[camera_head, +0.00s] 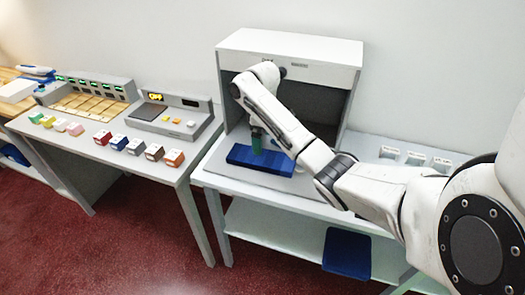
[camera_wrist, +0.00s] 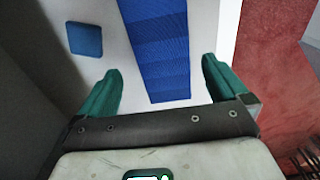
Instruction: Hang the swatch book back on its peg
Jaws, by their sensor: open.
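A long blue strip banded in several shades, which looks like the swatch book (camera_head: 243,156), lies flat on the floor of the grey viewing booth (camera_head: 290,47). In the wrist view the blue strip (camera_wrist: 157,45) runs away from me between my fingers. My gripper (camera_head: 256,146) is over the strip, with its green fingers apart. In the wrist view my gripper (camera_wrist: 160,75) is open, a finger on either side of the strip's near end, and holds nothing. Whether the fingers touch the strip or floor, I cannot tell. I cannot make out a peg in either view.
A small blue square (camera_wrist: 85,38) lies left of the strip. The booth's walls and roof enclose my gripper. A counter (camera_head: 110,152) at left holds coloured blocks and consoles. Small grey blocks (camera_head: 414,158) stand right of the booth. A blue item (camera_head: 346,252) is below the table.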

